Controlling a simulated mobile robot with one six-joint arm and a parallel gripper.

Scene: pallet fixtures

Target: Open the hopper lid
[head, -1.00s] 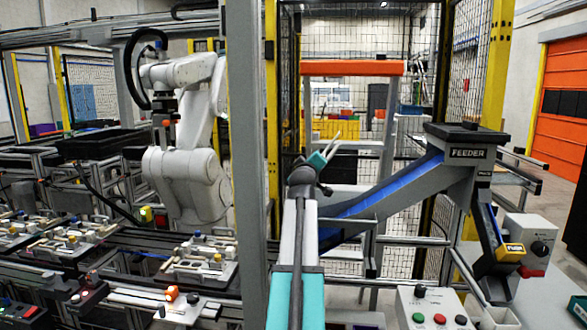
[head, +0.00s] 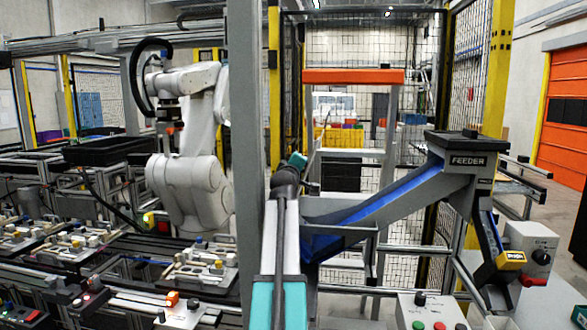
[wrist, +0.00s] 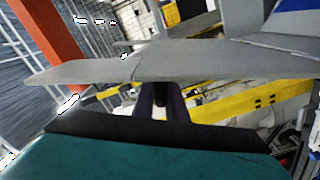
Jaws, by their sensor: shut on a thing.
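The feeder's hopper (head: 467,160) stands at the right in the head view, with a flat black cover (head: 466,137) on top. That cover looks level and closed. My gripper shows in the head view only as a small teal part (head: 297,160) beyond my arm, left of the hopper and above the chute's lower end; its fingers are hidden there. In the wrist view my gripper's dark fingers (wrist: 160,100) are shut at a grey metal edge (wrist: 105,72), which covers their tips. I cannot tell whether this edge belongs to the lid.
The blue-lined chute (head: 385,197) slopes down left from the hopper. A grey post (head: 247,120) stands close left of my arm. A button box (head: 432,312) is at the front right. A white robot arm (head: 190,190) stands at the left.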

